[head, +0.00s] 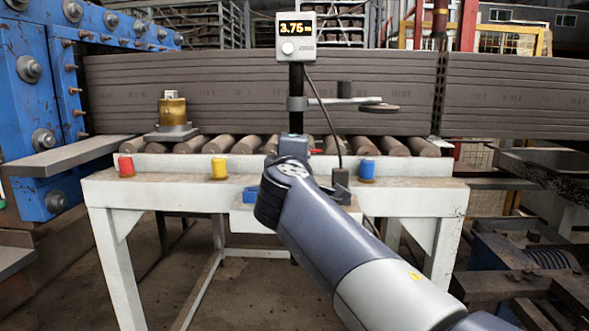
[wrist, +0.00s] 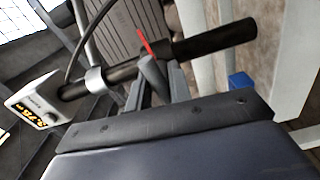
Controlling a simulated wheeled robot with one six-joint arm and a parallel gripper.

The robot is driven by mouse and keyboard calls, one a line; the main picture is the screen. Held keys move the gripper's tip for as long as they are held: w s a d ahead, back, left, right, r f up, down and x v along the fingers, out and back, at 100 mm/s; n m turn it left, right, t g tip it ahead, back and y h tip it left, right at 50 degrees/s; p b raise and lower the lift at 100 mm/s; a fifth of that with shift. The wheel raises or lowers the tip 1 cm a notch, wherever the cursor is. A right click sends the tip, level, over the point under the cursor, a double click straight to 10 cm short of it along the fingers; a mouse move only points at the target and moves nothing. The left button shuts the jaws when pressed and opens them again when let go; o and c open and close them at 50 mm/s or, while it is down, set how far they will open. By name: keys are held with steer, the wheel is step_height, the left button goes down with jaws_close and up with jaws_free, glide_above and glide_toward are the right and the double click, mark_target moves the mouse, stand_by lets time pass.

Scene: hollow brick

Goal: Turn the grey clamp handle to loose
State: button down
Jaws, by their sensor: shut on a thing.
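A black post (head: 296,88) rises from the white bench and carries a grey box with a lit display (head: 296,37) on top. A grey collar (head: 297,103) sits around the post. My gripper (head: 293,147) is low on the post, past my arm. In the wrist view my gripper (wrist: 156,82) has its two fingers on either side of the grey clamp handle (wrist: 152,74), a short grey cylinder at the post, and is shut on it. A thin red piece (wrist: 146,42) sticks up beside the handle. In the head view the gripper hides the handle.
A side arm with a round disc (head: 379,107) reaches right from the post. A cable hangs to a black box (head: 340,178). A brass-coloured weight (head: 173,112) stands left. Rollers and brick slabs lie behind.

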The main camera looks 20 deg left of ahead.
steer(key=shift+m+b, duration=0.4)
steer(key=shift+m, duration=0.3)
steer(key=c, duration=1.3)
jaws_free()
steer(key=shift+s, duration=0.1)
steer(key=v, duration=1)
steer(key=shift+s, duration=0.3)
steer(key=x, duration=1)
steer(key=shift+w, duration=0.4)
steer(key=shift+s, duration=0.1)
